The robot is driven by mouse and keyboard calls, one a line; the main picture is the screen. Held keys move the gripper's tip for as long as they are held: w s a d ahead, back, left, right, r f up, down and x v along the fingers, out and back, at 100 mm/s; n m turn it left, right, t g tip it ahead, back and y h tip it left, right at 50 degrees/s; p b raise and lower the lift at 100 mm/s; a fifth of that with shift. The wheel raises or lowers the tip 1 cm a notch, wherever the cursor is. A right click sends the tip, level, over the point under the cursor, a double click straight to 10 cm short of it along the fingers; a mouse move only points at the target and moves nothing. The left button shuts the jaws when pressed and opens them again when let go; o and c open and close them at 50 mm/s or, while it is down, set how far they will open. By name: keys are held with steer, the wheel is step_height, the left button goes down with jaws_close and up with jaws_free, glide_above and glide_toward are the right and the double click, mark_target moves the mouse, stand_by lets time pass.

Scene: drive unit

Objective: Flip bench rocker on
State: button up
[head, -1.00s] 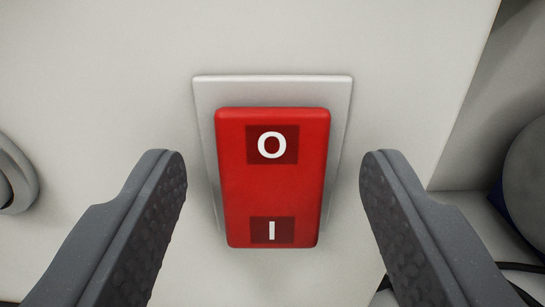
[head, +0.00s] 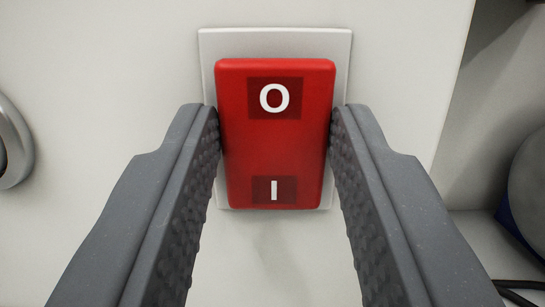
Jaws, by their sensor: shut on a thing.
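The red bench rocker (head: 274,140) sits on a pale grey plate (head: 275,42) on a white upright face, in the middle of the head view. It bears a white "O" near its top and a white "I" near its bottom. My gripper (head: 275,122) has one dark grey finger at each side of the rocker. The fingers are shut on its left and right sides at about mid height. The inner finger pads hide parts of the plate's side edges. Which end of the rocker is pressed in is hard to tell from this angle.
A grey rounded metal part (head: 14,145) is at the left edge. At the right, the white face ends at an edge, with a recess beyond it. A grey round object (head: 530,180) and a black cable (head: 518,290) are there.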

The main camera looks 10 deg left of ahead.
steer(key=shift+f+t+b, duration=0.35)
steer(key=shift+t+b, duration=0.05)
steer(key=shift+b, duration=0.05)
steer(key=shift+y, duration=0.3)
steer(key=shift+r, duration=0.1)
steer(key=o, duration=1)
steer(key=shift+s, duration=0.15)
